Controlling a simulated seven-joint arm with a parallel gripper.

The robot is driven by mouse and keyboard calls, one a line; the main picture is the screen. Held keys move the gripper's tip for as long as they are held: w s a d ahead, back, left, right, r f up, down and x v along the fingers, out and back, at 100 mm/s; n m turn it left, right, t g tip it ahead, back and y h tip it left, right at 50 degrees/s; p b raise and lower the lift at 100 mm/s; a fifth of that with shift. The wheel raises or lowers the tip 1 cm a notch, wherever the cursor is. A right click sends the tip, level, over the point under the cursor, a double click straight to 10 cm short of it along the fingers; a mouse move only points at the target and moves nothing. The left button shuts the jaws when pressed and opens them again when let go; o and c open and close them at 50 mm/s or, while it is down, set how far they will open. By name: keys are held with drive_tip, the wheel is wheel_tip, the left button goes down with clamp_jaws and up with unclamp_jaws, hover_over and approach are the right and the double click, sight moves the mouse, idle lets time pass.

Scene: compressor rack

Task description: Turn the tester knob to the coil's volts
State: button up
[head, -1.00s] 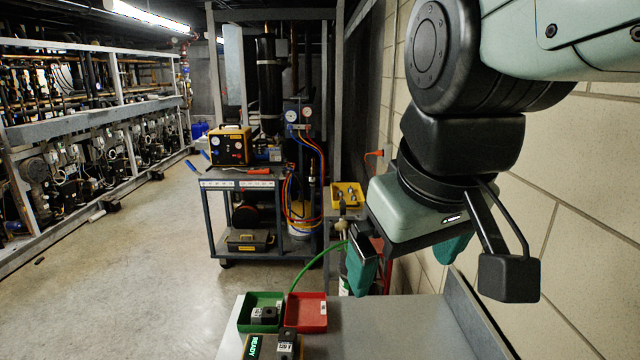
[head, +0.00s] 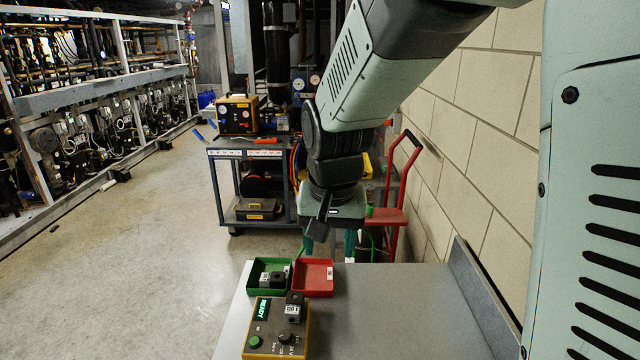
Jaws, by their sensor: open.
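The tester (head: 268,318) is a yellow-edged box at the near left of the grey bench, with a lit green READY display (head: 262,309). A dark knob (head: 287,338) is on its panel; its pointer setting is too small to read surely. A coil (head: 294,306) with a white label that reads 120 V sits at the tester's upper right. My gripper (head: 329,243) is open and empty, fingers pointing down, above and beyond the trays. It is well apart from the knob.
A green tray (head: 252,284) holding dark coils and an empty-looking red tray (head: 313,278) stand behind the tester. A green button (head: 255,342) is at the tester's lower left. The bench (head: 400,310) is clear to the right, up to a raised edge (head: 480,290).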

drive_tip(key=w+a+f+g, duration=0.1)
drive_tip(key=w+a+f, duration=0.2)
drive_tip(key=a+f, duration=0.35)
drive_tip(key=g, duration=0.1)
approach(285, 334)
drive_tip(key=shift+m, duration=0.3)
wheel_tip(285, 334, down, 9)
drive_tip(key=shift+a+r, duration=0.15)
drive_tip(key=shift+r, duration=0.05)
drive_tip(key=c, duration=1.1)
drive_tip(key=shift+o, duration=0.2)
